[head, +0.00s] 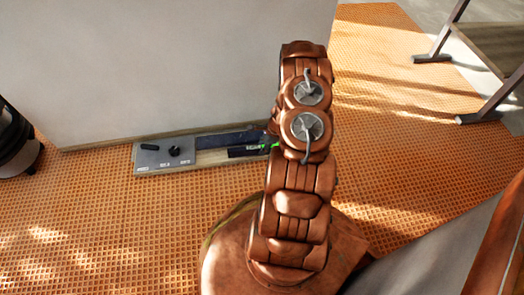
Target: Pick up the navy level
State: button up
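A dark navy level (246,151) with pale lettering and a bright green spot near its right end lies low by the foot of the pale wall. Its right end runs behind my copper-coloured arm, so its full length is hidden. A longer navy strip (225,140) lies just behind it, close to the wall. My arm stands upright in the middle of the view, and my gripper is hidden behind it; I cannot see its fingers or whether they touch the level.
A grey slab (150,155) with small black pieces lies left of the level. The pale wall (190,60) rises directly behind. A black rounded object (15,140) stands at the far left. A dark-legged stand (445,45) is at upper right. The orange textured floor (110,225) is clear in front.

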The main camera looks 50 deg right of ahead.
jog(key=shift+c, duration=0.2)
grip_shut()
jog(key=shift+r, duration=0.15)
